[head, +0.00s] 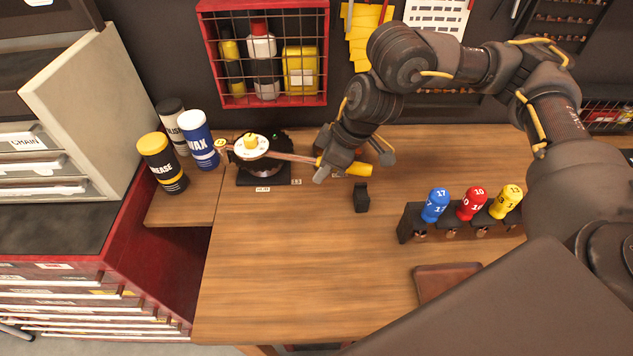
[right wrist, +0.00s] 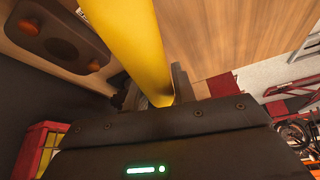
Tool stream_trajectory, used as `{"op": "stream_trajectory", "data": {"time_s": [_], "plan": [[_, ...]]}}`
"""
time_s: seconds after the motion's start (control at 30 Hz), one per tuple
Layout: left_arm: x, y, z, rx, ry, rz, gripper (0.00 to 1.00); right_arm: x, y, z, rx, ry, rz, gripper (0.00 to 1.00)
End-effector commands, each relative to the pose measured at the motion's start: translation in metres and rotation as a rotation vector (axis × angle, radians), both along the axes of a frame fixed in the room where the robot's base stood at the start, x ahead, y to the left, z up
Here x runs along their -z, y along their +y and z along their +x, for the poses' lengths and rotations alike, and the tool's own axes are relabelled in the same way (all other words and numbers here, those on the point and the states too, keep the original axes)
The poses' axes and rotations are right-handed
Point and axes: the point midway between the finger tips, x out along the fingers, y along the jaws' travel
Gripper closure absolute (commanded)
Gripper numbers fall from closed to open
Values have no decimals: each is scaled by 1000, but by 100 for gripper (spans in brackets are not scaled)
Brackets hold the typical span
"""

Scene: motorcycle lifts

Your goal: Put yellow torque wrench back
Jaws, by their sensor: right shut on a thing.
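The yellow torque wrench (head: 357,170) is in my right gripper (head: 348,163), over the back of the wooden bench. In the head view its yellow handle points right and its thin shaft runs left towards a black device (head: 264,177) with a round white dial (head: 251,147). I cannot tell whether the wrench touches the device. In the right wrist view the thick yellow handle (right wrist: 132,45) passes between the jaws. The right gripper is shut on it. A small black block (head: 361,197) stands on the bench just below the gripper. My left gripper is not in view.
A black rack (head: 405,224) holds blue, red and yellow numbered handles at the right. A brown pad (head: 447,281) lies in front of it. Grease (head: 161,162) and wax (head: 200,141) containers stand at the left. A red wire basket (head: 263,100) is behind. The bench's front middle is clear.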

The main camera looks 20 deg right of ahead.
Motion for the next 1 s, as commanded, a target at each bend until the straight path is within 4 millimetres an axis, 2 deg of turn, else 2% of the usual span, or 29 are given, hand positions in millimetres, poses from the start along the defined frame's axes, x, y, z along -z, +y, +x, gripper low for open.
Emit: {"op": "stream_trajectory", "data": {"time_s": [0.03,0.23,0.4,0.67,1.0], "plan": [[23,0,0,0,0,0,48,12,-2,1,-44,-8,2,100],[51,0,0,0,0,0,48,14,-7,-5,-199,-7,3,100],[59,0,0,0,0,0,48,12,-9,-8,-265,-5,2,100],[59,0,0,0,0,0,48,10,-10,-9,-280,-4,1,100],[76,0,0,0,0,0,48,28,-10,-9,-277,-4,1,100]]}}
